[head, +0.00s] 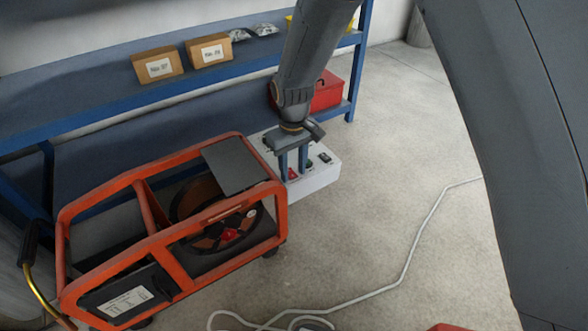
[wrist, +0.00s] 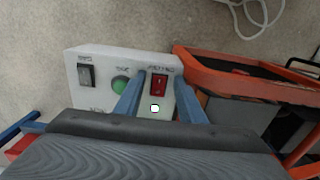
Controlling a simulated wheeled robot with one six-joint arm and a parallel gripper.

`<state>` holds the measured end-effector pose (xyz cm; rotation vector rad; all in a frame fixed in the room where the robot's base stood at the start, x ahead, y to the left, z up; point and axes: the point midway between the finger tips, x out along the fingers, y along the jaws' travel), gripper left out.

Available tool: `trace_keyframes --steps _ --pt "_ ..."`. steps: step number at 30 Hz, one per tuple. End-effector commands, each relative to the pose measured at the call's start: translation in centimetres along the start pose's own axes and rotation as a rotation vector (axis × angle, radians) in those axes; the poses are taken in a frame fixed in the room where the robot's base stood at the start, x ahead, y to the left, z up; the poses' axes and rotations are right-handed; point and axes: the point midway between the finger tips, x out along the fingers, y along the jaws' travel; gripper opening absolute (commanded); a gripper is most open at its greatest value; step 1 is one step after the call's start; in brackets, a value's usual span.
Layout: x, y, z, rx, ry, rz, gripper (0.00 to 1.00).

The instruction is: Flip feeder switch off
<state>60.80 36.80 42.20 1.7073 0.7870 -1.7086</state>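The white control box (head: 322,180) stands at the right end of the orange-framed feeder cart; it also shows in the wrist view (wrist: 93,58). A red rocker switch (wrist: 159,85) sits on its face, under lettering too small to read surely. A small bright whitish-green lamp (wrist: 155,108) is just below it in the wrist view. A green round button (wrist: 120,86) and a dark rocker switch (wrist: 86,75) are to its left. My gripper (head: 293,163) is open and empty, its two blue fingers on either side of the red switch. I cannot tell whether they touch the face.
The orange cart (head: 150,210) holds a dark reel (head: 222,222). Behind it, a blue shelf (head: 105,105) carries cardboard boxes (head: 158,66), and a red case (head: 327,92) is at its right end.

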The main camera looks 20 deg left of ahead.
Motion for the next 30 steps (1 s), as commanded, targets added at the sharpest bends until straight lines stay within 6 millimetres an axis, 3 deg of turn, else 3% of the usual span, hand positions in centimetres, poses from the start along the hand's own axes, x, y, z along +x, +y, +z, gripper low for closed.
trace_keyframes --steps 3,9,16,30 --pt "-0.1 0.0 0.0 0.0 0.0 0.0 0.34" --pt "-0.1 0.0 0.0 0.0 0.0 0.0 0.01" --pt "-0.2 -0.1 -0.2 -0.001 -0.024 -0.001 0.0" --pt "-0.3 -0.2 -1.1 -0.002 -0.249 0.0 0.0"
